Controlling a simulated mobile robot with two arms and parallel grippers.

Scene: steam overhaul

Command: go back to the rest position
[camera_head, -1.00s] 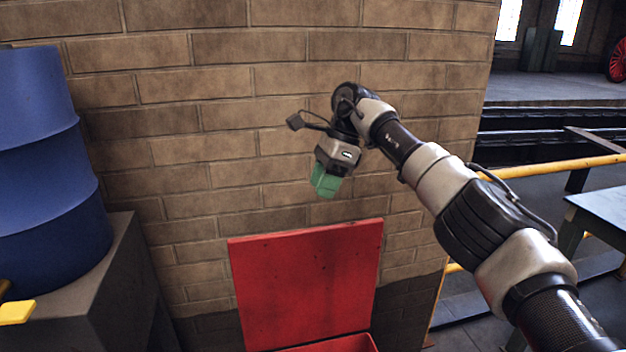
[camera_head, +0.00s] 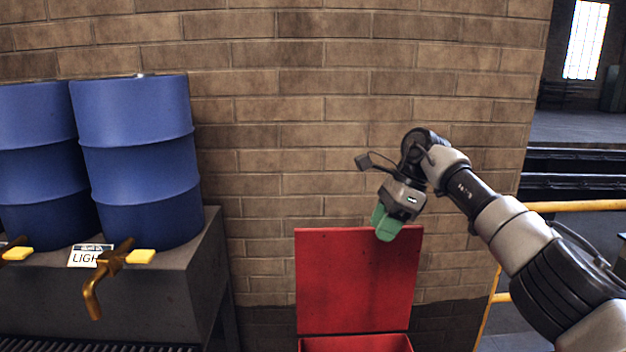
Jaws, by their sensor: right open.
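My right arm comes in from the lower right, and its gripper (camera_head: 386,226) with green fingers points down in front of the brick wall. The gripper is open and I see nothing between its fingers. In the picture it overlaps the top edge of the raised lid of a red bin (camera_head: 356,282). I cannot tell how far it is from the lid. My left gripper does not show.
Two blue drums (camera_head: 138,160) stand on a dark stand (camera_head: 190,290) at the left, with brass taps (camera_head: 108,270), yellow handles and a label in front. A yellow railing (camera_head: 575,206) runs at the right. The brick wall (camera_head: 300,60) closes off the back.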

